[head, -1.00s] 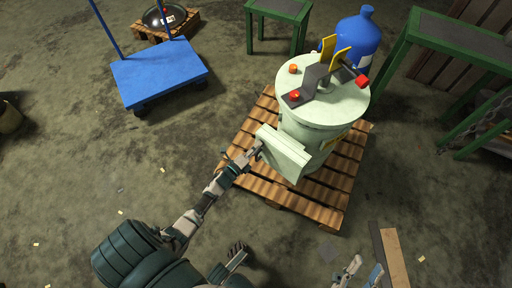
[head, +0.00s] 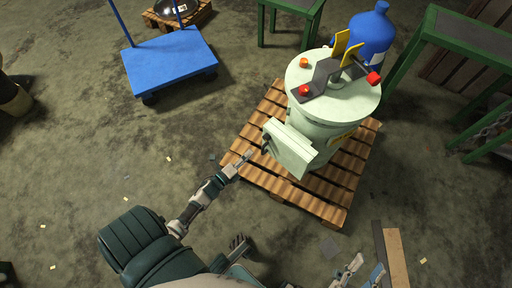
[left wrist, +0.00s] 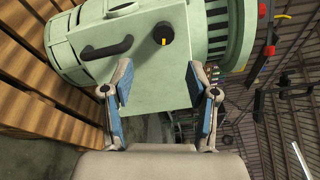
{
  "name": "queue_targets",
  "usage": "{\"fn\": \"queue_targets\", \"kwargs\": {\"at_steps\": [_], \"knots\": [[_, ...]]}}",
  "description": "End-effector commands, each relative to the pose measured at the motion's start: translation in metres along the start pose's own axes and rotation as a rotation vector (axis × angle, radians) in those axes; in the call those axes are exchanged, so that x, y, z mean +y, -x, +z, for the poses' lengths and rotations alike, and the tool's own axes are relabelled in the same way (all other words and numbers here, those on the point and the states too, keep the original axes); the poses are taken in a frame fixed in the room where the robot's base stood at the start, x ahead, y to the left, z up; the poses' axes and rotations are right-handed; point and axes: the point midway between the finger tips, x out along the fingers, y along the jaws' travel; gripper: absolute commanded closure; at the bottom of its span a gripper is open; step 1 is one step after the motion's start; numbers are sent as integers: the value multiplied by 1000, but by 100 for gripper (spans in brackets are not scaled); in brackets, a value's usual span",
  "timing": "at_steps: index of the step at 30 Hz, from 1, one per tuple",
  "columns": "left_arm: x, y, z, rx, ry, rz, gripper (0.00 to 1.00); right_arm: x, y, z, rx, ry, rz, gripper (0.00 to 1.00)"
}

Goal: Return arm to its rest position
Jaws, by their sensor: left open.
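My left arm reaches in from the left in the head view. Its gripper (head: 245,158) is just short of the pale green box (head: 289,150) on the side of the disperser drum (head: 325,105), with a small gap between them. In the left wrist view the two blue-padded fingers (left wrist: 162,100) are spread with nothing between them. The box face beyond has a black curved handle (left wrist: 107,48) and a black knob with a yellow mark (left wrist: 163,34). My right gripper (head: 362,274) shows at the bottom edge with its fingers apart and empty.
The drum stands on a wooden pallet (head: 238,178). A blue cart (head: 170,60) is at upper left, a blue bottle (head: 368,32) behind the drum, green tables at top and right. Planks (head: 396,258) lie at lower right. The floor left of the arm is mostly clear.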

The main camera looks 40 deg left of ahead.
Motion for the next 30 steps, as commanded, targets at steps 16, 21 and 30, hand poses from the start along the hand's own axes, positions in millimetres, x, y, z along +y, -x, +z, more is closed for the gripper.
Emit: {"fn": "queue_targets", "kwargs": {"at_steps": [16,21,30], "knots": [[1,22,0,0,1,0,41,0,0,1,-2,-1,0,60],[1,22,0,0,1,0,41,0,-1,1,-2,-1,0,60],[-52,20,-32,53,223,-106,41,0,0,0,0,0,0,60]]}}
